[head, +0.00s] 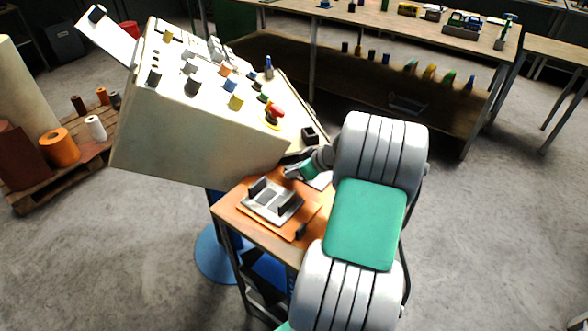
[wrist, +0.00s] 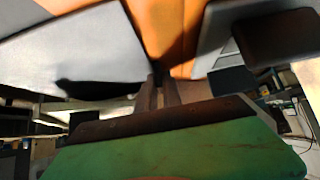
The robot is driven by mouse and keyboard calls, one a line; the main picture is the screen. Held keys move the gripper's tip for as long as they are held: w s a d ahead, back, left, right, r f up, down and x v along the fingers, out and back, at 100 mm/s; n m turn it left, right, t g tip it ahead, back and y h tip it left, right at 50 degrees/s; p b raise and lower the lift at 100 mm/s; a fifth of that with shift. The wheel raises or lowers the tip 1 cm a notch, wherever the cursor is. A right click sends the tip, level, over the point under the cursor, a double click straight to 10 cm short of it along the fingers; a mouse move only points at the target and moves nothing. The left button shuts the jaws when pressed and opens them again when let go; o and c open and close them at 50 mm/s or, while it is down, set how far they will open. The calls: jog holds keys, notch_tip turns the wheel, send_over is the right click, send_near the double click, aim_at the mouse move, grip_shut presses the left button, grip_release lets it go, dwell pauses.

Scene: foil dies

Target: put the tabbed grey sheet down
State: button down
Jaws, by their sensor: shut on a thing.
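My gripper (head: 297,170) is over the back of the small wooden bench, below the cream console. In the wrist view its narrow dark fingers (wrist: 160,92) are close together, shut on the tabbed grey sheet (wrist: 85,50). The pale sheet (head: 320,181) shows partly beside my gripper in the head view, with the rest behind my arm. The tab between the fingers is hard to make out. I cannot tell whether the sheet touches the bench.
A grey plate with dark upright blocks (head: 270,202) sits on an orange board (head: 301,226) in front of my gripper. The cream console (head: 200,140) stands close behind and left. A small dark object (head: 301,231) lies at the board's right edge.

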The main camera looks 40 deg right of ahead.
jog(key=shift+d+f, duration=0.1)
jog(key=c, duration=1.5)
grip_release()
jog(key=b+v, duration=0.1)
jog(key=v, duration=1.1)
jog(key=w+a+g, duration=0.2)
jog(key=a+g, duration=0.2)
jog(key=a, duration=1.6)
jog(key=s+a+f+m+g+h, duration=0.1)
jog(key=s+a+m+h, duration=0.1)
jog(key=s+a, duration=0.8)
jog(key=shift+a+m, duration=0.55)
jog(key=shift+m, duration=0.05)
